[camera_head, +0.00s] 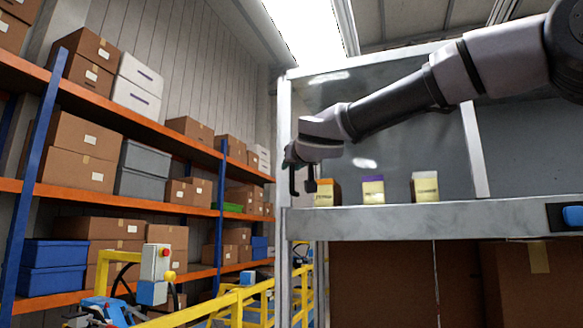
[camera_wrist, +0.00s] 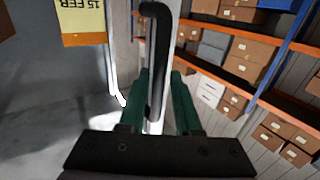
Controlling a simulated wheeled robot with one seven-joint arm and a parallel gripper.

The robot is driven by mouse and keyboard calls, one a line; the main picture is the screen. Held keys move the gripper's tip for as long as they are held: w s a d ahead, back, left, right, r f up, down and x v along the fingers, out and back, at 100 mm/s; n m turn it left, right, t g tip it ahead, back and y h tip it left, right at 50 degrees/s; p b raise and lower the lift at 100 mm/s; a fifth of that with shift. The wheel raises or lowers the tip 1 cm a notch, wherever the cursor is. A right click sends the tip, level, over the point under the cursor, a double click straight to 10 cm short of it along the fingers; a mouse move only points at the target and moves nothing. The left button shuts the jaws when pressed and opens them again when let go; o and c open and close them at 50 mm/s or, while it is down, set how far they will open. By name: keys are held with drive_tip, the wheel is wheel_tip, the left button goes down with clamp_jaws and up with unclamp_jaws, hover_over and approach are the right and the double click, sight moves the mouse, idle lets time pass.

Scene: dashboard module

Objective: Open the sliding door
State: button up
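The sliding door's black bar handle (camera_wrist: 157,55) stands upright in the wrist view, mounted on a pale frame edge. The green fingertips of my gripper (camera_wrist: 160,85) lie on either side of the handle. A narrow gap shows between the handle and the right finger; contact on the left side is unclear. In the head view my gripper (camera_head: 301,182) is at the left post of the grey cabinet (camera_head: 430,220), at the height of its upper compartment. The door panel itself is hard to make out; the handle is small and dark there beside my gripper.
Three small labelled boxes, with orange (camera_head: 323,193), purple (camera_head: 373,190) and white (camera_head: 425,188) tops, stand on the cabinet shelf right of my gripper. Orange racks (camera_head: 110,190) with cartons and a yellow rail (camera_head: 225,302) stand to the left. A large carton (camera_head: 380,285) sits below.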

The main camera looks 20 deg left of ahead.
drive_tip(key=shift+w+a, duration=0.25)
drive_tip(key=shift+w, duration=0.25)
clamp_jaws()
idle(1.2)
